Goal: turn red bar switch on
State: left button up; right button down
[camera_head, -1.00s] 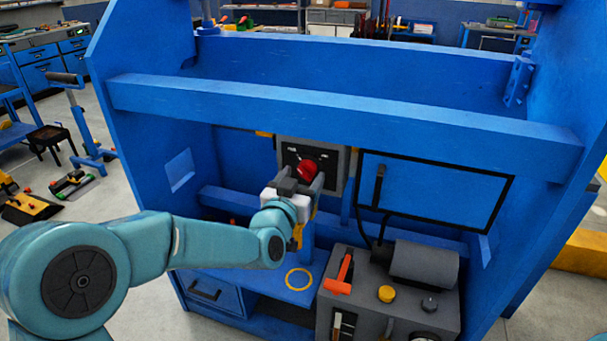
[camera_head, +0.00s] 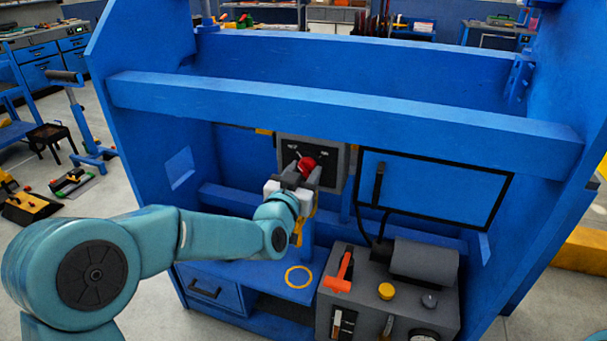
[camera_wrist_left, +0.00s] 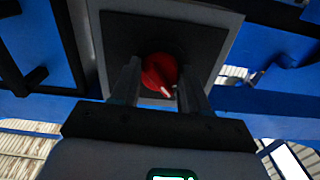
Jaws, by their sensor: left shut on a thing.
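The red bar switch (camera_head: 306,164) is a red knob on a dark plate in a grey box (camera_head: 333,172), mounted at the back of the blue panel frame. In the left wrist view the red knob (camera_wrist_left: 159,73) shows a pale pointer mark directed down and slightly right. My left gripper (camera_head: 302,174) reaches the box from the left. Its two fingers (camera_wrist_left: 160,88) stand on either side of the knob and are shut on it. The fingers hide part of the knob's sides. My right gripper is not seen.
A blue crossbeam (camera_head: 340,112) runs above the switch box. A blue door with a black frame (camera_head: 435,190) is to the right. Below it stands a grey machine (camera_head: 380,290) with an orange-red handle (camera_head: 340,272) and a yellow button (camera_head: 386,291).

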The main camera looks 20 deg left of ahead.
pick_arm(q)
jog(key=m+b, duration=0.1)
jog(key=m, duration=0.2)
jog(key=shift+f+m, duration=0.1)
jog(key=shift+m, duration=0.3)
jog(key=m, duration=0.3)
jog(key=shift+m+b, duration=0.3)
jog(key=shift+b, duration=0.1)
jog(key=m, duration=0.4)
jog(key=shift+a, duration=0.1)
jog(key=m+p, duration=0.1)
jog(key=m, duration=0.4)
jog(key=shift+m, duration=0.4)
jog(key=o, duration=1.1)
jog(key=shift+r, duration=0.2)
jog(key=shift+c, duration=0.2)
jog(key=s, duration=1.6)
jog(key=shift+s+a, duration=0.2)
jog(key=shift+a, duration=0.1)
